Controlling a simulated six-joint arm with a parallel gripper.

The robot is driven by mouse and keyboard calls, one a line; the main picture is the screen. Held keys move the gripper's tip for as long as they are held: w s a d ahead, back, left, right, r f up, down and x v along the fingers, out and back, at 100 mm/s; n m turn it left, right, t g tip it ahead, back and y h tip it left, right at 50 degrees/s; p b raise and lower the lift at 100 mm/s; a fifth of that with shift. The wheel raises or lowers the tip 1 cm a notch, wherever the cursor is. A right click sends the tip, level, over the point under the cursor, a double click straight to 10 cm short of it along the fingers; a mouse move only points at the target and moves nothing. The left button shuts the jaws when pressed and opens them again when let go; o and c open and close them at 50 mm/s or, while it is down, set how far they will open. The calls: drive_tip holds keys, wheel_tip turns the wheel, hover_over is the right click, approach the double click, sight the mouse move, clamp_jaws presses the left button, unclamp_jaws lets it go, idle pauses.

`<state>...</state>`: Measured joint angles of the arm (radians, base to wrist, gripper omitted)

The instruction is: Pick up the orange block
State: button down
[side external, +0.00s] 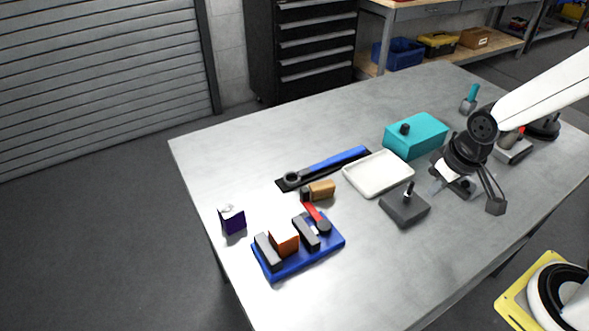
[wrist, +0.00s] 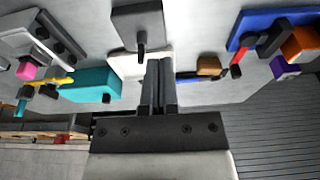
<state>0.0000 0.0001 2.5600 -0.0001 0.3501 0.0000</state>
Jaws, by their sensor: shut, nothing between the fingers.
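The orange block (side external: 283,243) sits on a blue base (side external: 291,268) between two dark grey upright blocks, near the front left of the table. In the wrist view the orange block (wrist: 300,44) is at the right edge, partly cut off, beside the blue base (wrist: 243,33). My gripper (side external: 495,206) is over the right part of the table, far from the orange block. Its fingers are together and empty, and they also show at the centre of the wrist view (wrist: 158,64).
A purple box (side external: 232,220) stands left of the blue base. A tan-headed tool (side external: 321,190), white tray (side external: 378,174), grey block with a peg (side external: 405,207) and teal box (side external: 416,135) lie between my gripper and the base. The table's front middle is clear.

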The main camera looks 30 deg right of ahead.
drive_tip(key=c, duration=1.3)
unclamp_jaws()
drive_tip(key=o, duration=0.7)
drive_tip(key=shift+w+a, duration=0.1)
drive_tip(key=o, duration=0.4)
drive_tip(key=shift+w+a, duration=0.1)
drive_tip(key=shift+w, duration=0.1)
drive_tip(key=shift+c, duration=0.2)
drive_tip(key=w+a+m+g, duration=0.1)
drive_tip(key=w+a+m, duration=0.2)
drive_tip(key=a+m, duration=0.2)
drive_tip(key=w+a+m, duration=0.4)
drive_tip(key=a+m, duration=0.2)
drive_tip(key=a, duration=0.6)
drive_tip(key=w+a+m+g, duration=0.1)
drive_tip(key=w+a+m, duration=0.3)
drive_tip(key=a, duration=0.5)
drive_tip(key=shift+w+f+m+g, duration=0.1)
drive_tip(key=shift+m+g, duration=0.05)
drive_tip(key=shift+m, duration=0.45)
drive_tip(key=shift+w+f+m+g, duration=0.1)
drive_tip(key=shift+m+g, duration=0.05)
drive_tip(key=shift+m, duration=0.45)
drive_tip(key=shift+s+a+m, duration=0.1)
drive_tip(key=shift+a+m, duration=0.2)
drive_tip(key=shift+a, duration=0.15)
drive_tip(key=shift+f, duration=0.15)
